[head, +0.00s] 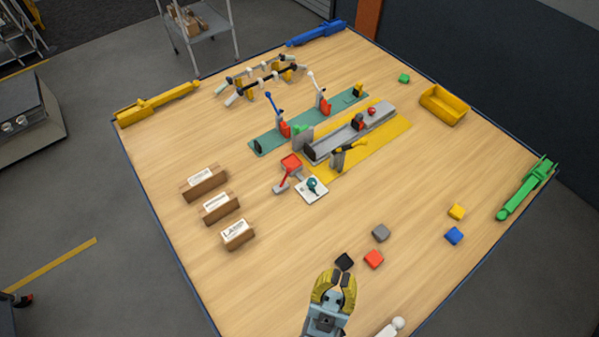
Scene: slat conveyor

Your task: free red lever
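A red lever (285,178) stands tilted on a small grey base, just left of centre on the wooden table. Its upper end is close to a red block-shaped part (291,162), and I cannot tell whether they touch. A white plate with a teal knob (313,186) lies close to its right. My gripper (337,276), with yellow fingers and dark pads, is at the front of the table, well in front of the lever. Its fingers look apart, with nothing seen between them.
A slat conveyor (350,132) lies behind the lever, with a blue lever (271,104) and a white lever (316,85) beyond. Cardboard boxes (205,184) stand at left. Table between is clear.

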